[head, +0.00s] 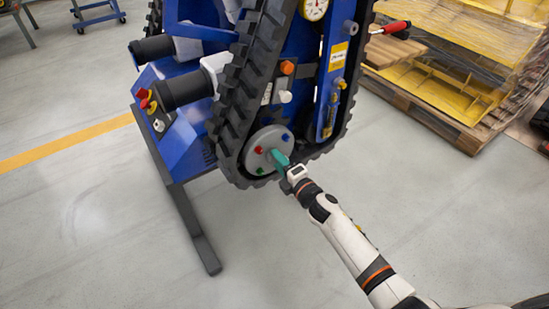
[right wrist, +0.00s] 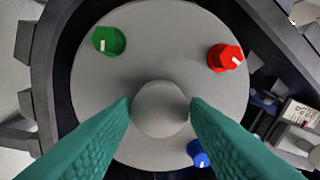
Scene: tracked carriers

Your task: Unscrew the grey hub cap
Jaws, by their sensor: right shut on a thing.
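The grey hub cap (right wrist: 160,109) is a round knob at the middle of a grey disc (right wrist: 110,75). The disc sits inside the black track loop of the blue tracked carrier; it also shows low on the carrier in the head view (head: 254,160). My right gripper (right wrist: 160,110) has its two teal fingers on either side of the cap, shut on it. In the head view the right gripper (head: 274,158) reaches the disc from the right and hides the cap. My left gripper is not in view.
Green (right wrist: 109,41), red (right wrist: 224,57) and blue (right wrist: 199,153) knobs stand on the disc around the cap. The black track (head: 238,90) encircles it. A pallet with yellow parts (head: 460,80) is at the upper right. The floor at lower left is clear.

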